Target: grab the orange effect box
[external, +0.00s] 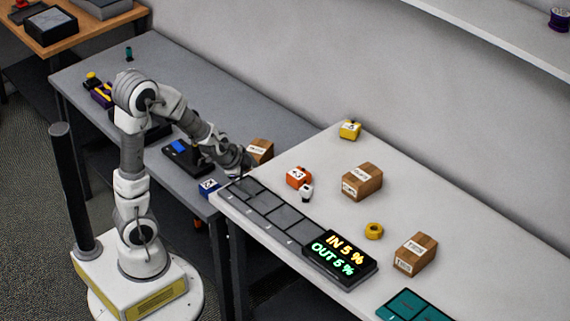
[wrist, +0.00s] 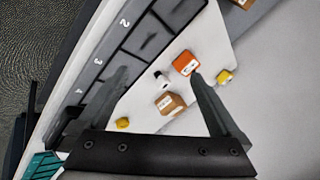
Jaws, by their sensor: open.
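The orange effect box (external: 298,177) lies on the white table, just behind a small white-and-black item. In the wrist view the orange box (wrist: 185,63) is ahead of the fingertips, nearer the right finger. My gripper (wrist: 158,82) is open, with nothing between its fingers, and apart from the box. In the external view my gripper (external: 240,165) is above the table's left end, left of the orange box, and its fingers are hard to make out.
The small white-and-black item (external: 306,192) is close to the orange box. Cardboard boxes (external: 362,182), a yellow box (external: 350,130) and a yellow ring (external: 374,231) are around it. A numbered dark tray (external: 265,212) and lit display (external: 340,257) line the front edge.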

